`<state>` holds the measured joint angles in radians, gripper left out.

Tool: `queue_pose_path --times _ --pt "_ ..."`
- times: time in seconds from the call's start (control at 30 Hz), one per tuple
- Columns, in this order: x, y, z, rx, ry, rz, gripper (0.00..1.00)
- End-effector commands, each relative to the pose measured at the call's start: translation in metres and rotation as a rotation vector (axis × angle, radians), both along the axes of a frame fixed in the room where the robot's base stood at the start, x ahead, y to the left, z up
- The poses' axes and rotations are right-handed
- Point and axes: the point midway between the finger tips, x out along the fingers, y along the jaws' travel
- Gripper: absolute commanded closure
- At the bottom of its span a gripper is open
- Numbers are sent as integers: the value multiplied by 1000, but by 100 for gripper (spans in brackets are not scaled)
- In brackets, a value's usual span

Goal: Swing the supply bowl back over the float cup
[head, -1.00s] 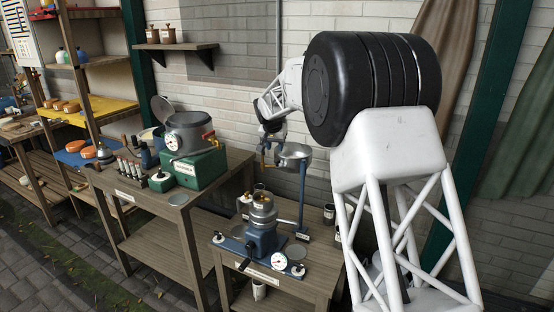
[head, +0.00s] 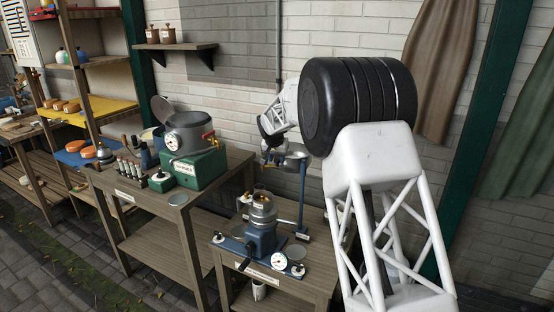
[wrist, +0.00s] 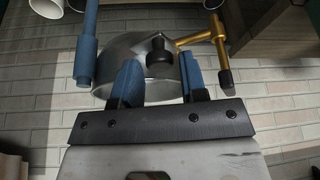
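The supply bowl (head: 296,155) is a silvery bowl beside the top of a blue post (head: 302,195), above the right-hand bench. My gripper (head: 268,152) is at the bowl's left side, small and partly hidden in the head view. In the wrist view, the bowl (wrist: 120,62) lies just past my gripper (wrist: 159,70). Its two blue fingers are apart, with a black knob (wrist: 159,50) on the bowl between or just beyond them; contact cannot be told. A brass tap (wrist: 205,38) sticks out to the right. The float cup (head: 263,207) sits on the blue separator, lower and left of the bowl.
The separator's blue base (head: 262,240) carries a dial gauge (head: 279,261). A bench to the left holds a grey pot (head: 188,130) on a green heater (head: 192,167). A wall shelf (head: 177,46) is behind. The blue post (wrist: 88,45) stands close left of my fingers.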

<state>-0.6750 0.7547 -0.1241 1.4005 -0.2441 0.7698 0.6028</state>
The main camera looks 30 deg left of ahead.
Motion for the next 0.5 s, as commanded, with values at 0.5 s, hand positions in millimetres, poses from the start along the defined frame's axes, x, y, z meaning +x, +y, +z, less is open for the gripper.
queue_pose_path --times 0.5 --pt "3 0 -6 1 -1 0 67"
